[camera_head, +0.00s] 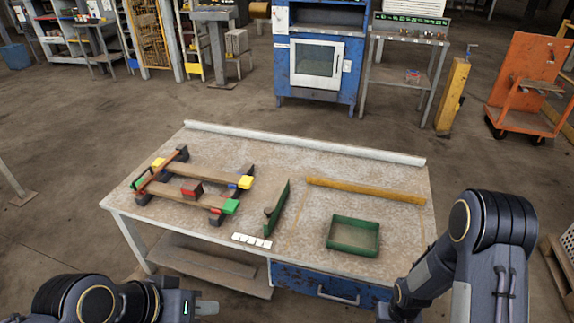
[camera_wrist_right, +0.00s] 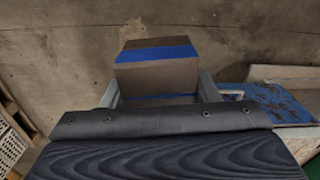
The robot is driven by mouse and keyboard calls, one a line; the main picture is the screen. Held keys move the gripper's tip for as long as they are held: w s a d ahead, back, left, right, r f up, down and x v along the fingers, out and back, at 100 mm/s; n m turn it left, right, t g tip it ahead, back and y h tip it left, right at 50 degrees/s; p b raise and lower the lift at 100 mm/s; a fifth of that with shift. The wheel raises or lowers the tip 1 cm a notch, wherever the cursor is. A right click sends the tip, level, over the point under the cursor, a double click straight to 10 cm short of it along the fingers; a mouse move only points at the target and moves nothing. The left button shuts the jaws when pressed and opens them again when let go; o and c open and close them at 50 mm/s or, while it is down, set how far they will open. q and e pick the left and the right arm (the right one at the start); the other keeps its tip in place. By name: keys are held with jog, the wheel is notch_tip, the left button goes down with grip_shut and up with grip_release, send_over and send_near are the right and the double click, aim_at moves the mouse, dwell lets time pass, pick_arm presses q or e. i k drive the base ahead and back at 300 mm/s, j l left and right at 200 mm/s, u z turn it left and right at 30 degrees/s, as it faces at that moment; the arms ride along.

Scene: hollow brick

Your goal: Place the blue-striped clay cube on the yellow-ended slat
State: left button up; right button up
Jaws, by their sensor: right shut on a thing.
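The blue-striped clay cube (camera_wrist_right: 157,72) is grey-brown with blue bands and sits between the two fingers of my right gripper (camera_wrist_right: 158,90) in the right wrist view. The gripper is shut on it. In the head view my right forearm is at the lower right, and the cube and gripper cannot be made out. The yellow-ended slat (camera_head: 202,173) lies across the dark supports at the left of the table, towards the back. Its middle looks bare. My left gripper (camera_head: 203,308) is at the bottom edge, in front of the table; its finger gap is unclear.
A green-ended slat (camera_head: 165,193) lies in front, bearing a red block (camera_head: 191,189). A green upright piece (camera_head: 277,209), white cards (camera_head: 252,241), a green tray (camera_head: 353,236) and a yellow-brown bar (camera_head: 365,190) are on the table (camera_head: 300,225). A white strip edges the back.

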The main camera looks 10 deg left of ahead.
aim_at(212, 173)
jog(key=i+j+u, duration=0.15)
jog(key=j+u, duration=0.3)
jog(key=i+j+u, duration=0.2)
jog(key=u, duration=0.3)
jog(key=i+j+u, duration=0.25)
jog(key=u, duration=0.2)
